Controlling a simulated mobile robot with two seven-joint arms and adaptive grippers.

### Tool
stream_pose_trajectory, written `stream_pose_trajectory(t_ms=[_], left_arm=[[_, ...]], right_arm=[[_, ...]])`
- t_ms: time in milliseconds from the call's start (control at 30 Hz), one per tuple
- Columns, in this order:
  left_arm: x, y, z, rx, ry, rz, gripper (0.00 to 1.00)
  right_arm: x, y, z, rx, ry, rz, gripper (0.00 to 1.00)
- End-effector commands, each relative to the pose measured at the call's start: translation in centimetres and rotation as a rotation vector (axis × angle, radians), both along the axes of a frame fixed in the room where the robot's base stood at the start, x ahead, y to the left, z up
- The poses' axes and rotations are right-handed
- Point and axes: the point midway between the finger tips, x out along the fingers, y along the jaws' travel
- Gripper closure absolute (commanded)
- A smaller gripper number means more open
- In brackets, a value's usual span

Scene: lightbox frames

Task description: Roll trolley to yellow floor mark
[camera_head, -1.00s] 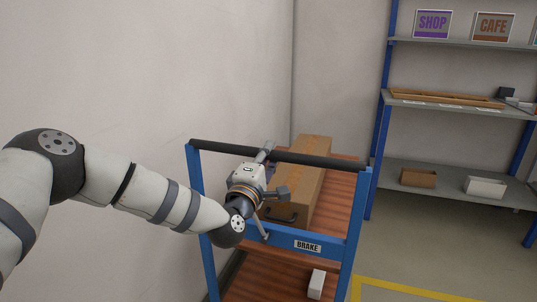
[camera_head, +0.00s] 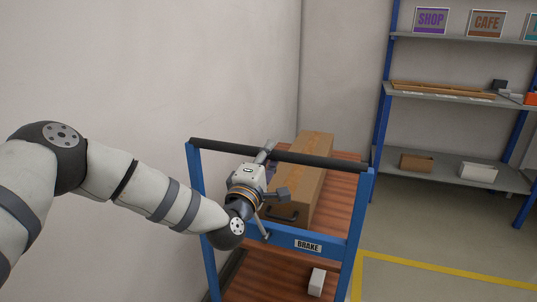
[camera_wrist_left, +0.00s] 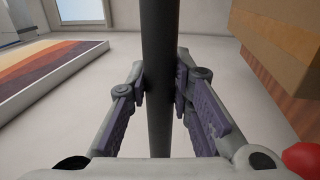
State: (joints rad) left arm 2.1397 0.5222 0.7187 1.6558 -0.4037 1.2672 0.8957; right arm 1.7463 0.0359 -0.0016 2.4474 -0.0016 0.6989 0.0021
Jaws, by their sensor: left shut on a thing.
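The trolley (camera_head: 356,225) has a blue frame, wooden decks and a black handle bar (camera_head: 315,159). A crossbar on it reads BRAKE. My left gripper (camera_head: 266,153) is at the handle bar, left of its middle. In the left wrist view the fingers (camera_wrist_left: 160,88) are shut on the dark bar (camera_wrist_left: 160,40), one on each side. The yellow floor mark (camera_head: 430,267) shows as a line with a corner on the floor, right of the trolley. Its lower part is cut off by the picture's edge. My right gripper is out of view.
A long cardboard box (camera_head: 312,180) lies on the trolley's upper deck, and a small white box (camera_head: 317,281) lower down. A wall stands close on the left. A blue-posted shelf (camera_head: 455,99) stands at the back right. Floor (camera_head: 430,230) between shelf and trolley is clear.

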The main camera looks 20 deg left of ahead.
Motion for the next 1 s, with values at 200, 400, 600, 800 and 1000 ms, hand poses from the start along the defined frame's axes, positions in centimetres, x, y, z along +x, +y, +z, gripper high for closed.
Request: stream_pose_trajectory(t_ms=[200,400,600,800,1000], left_arm=[[0.0,-0.1,0.0,0.001,0.001,-0.003,1.00],[0.0,-0.1,0.0,0.000,0.001,-0.002,0.73],[0.0,0.0,0.0,0.000,0.000,-0.001,0.59],[-0.4,0.0,-0.1,0.000,0.001,-0.001,0.59],[-4.9,0.1,-1.1,-0.001,0.005,-0.003,0.59]], right_arm=[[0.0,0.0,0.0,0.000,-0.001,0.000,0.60],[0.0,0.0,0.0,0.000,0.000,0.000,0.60],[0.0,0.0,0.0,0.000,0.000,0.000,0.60],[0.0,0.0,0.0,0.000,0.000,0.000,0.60],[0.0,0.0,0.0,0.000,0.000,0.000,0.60]])
